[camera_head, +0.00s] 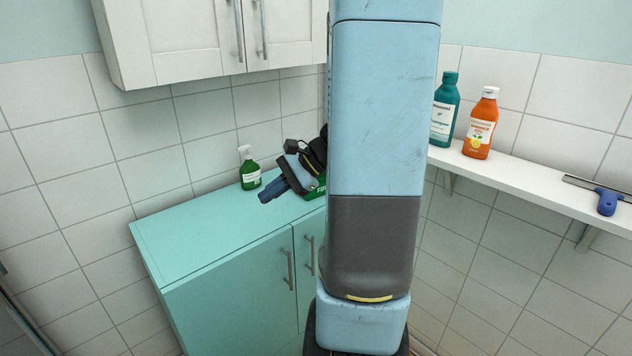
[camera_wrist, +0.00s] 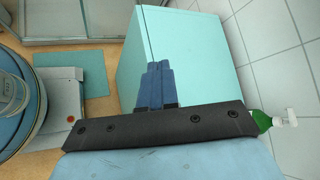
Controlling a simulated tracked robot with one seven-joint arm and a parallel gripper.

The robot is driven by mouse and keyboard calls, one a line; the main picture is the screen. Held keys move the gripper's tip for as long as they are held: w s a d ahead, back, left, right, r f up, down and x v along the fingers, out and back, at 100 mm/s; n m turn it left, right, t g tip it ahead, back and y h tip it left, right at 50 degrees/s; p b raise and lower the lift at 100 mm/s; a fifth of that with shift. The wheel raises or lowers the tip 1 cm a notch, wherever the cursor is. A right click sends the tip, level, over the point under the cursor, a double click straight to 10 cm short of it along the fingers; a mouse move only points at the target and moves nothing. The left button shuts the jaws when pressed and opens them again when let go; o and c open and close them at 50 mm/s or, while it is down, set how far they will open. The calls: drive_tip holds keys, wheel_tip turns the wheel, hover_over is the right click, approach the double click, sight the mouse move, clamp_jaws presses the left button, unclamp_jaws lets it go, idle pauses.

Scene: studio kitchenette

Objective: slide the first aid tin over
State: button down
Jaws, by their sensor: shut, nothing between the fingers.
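A small green object (camera_head: 318,191) with a pale mark shows at the back right of the teal cabinet top. It looks like the first aid tin, but my gripper and my arm hide most of it. My gripper (camera_head: 264,197) is over the cabinet top, in front of and left of that object, with its blue fingers pointing left and down. In the wrist view my gripper's fingers (camera_wrist: 157,68) are together and empty, with the teal cabinet behind them. I cannot make out the tin in the wrist view.
A green pump bottle (camera_head: 250,170) stands on the cabinet top (camera_head: 190,232) near the wall, behind my gripper. The cabinet's left part is clear. A wall shelf (camera_head: 530,180) at right holds a teal bottle (camera_head: 444,110), an orange bottle (camera_head: 481,125) and a squeegee (camera_head: 607,200).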

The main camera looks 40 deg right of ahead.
drive_tip(key=d+f+m+t+h, duration=0.35)
drive_tip(key=d+m, duration=0.35)
drive_tip(key=d, duration=0.3)
drive_tip(key=s+d+f+m+t+h, duration=0.1)
drive_tip(key=d+f+m+t+h, duration=0.2)
drive_tip(key=d+f+m+t, duration=0.5)
drive_tip(key=d+f+m+t+h, duration=0.25)
drive_tip(key=d+m, duration=0.25)
drive_tip(key=d, duration=0.8)
drive_tip(key=shift+g, duration=0.4)
drive_tip(key=w, duration=1.3)
drive_tip(key=shift+w+a+r, duration=0.15)
drive_tip(key=shift+a+r, duration=0.25)
